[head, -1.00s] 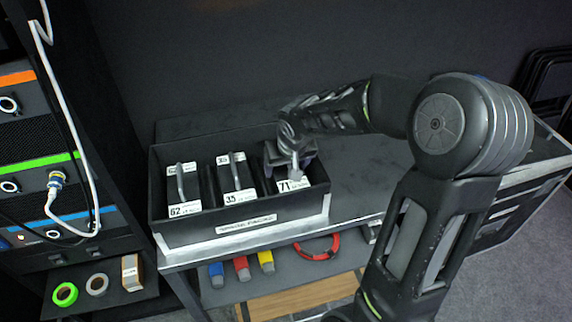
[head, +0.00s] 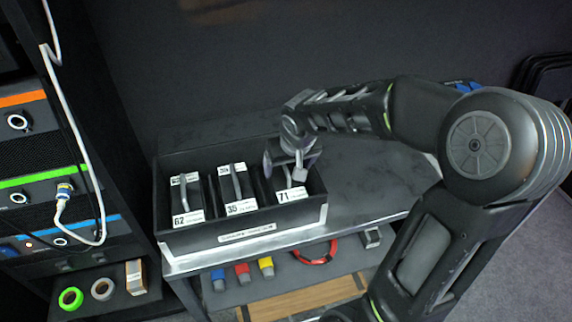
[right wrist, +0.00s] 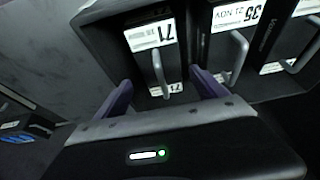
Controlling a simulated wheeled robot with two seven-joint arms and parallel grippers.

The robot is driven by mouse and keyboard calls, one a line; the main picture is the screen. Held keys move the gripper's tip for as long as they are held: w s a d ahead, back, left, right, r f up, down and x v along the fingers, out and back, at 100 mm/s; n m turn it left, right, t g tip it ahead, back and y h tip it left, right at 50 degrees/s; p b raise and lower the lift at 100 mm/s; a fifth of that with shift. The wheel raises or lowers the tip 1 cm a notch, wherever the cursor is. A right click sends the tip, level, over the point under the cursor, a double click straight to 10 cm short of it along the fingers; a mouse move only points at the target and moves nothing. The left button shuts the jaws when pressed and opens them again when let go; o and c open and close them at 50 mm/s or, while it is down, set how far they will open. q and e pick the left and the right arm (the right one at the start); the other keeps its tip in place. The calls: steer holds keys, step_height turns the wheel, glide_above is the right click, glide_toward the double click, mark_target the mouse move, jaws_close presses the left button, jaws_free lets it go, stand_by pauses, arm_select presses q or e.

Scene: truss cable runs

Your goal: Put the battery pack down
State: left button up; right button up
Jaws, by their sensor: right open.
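The battery pack labelled 71 (head: 291,194) sits in the right compartment of the black case (head: 245,240) on the bench. It also shows in the right wrist view (right wrist: 152,36), with its grey handle (right wrist: 159,72) upright. My right gripper (head: 288,172) is over this pack. In the right wrist view its purple fingers (right wrist: 164,90) are open, one on each side of the handle's line, with a gap to the handle. The gripper hides part of the pack in the head view. My left gripper is not in view.
Packs labelled 62 (head: 187,216) and 35 (head: 240,206) fill the other compartments. A rack (head: 35,150) with a white cable stands at left. Connectors and a red cable loop (head: 315,250) lie on the shelf below.

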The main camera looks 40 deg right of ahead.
steer(key=p+v, duration=0.1)
steer(key=v, duration=0.3)
steer(key=shift+s+r+p, duration=0.1)
steer(key=shift+r+p, duration=0.05)
steer(key=shift+p, duration=0.15)
steer(key=shift+a, duration=0.1)
